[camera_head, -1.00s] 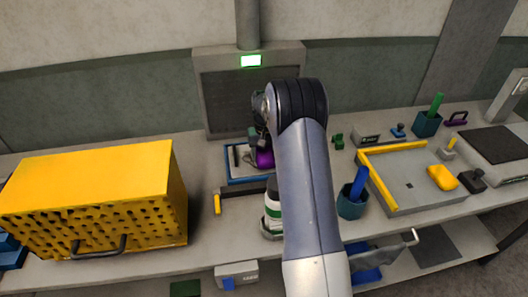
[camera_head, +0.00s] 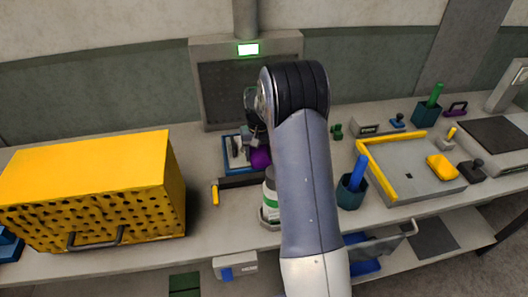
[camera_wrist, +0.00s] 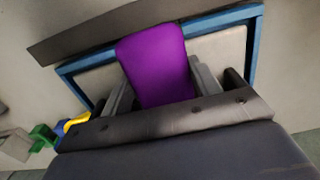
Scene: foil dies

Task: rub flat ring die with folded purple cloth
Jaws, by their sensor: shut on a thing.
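The folded purple cloth (camera_wrist: 155,60) is between my gripper's fingers in the wrist view, and my gripper (camera_wrist: 160,88) is shut on it. In the head view the purple cloth (camera_head: 260,158) shows just left of my arm, over the blue-edged tray (camera_head: 228,167). The tray's blue rim (camera_wrist: 222,20) and pale floor also show behind the cloth in the wrist view. My gripper (camera_head: 252,140) is partly hidden by my wrist in the head view. I cannot make out the flat ring die; the cloth and my arm cover part of the tray.
A yellow perforated box (camera_head: 95,190) fills the bench's left. A white and green bottle (camera_head: 270,200) stands close by my arm. A teal cup (camera_head: 351,192) and a grey tray with yellow edging (camera_head: 400,185) are to the right. A grey panel stands behind.

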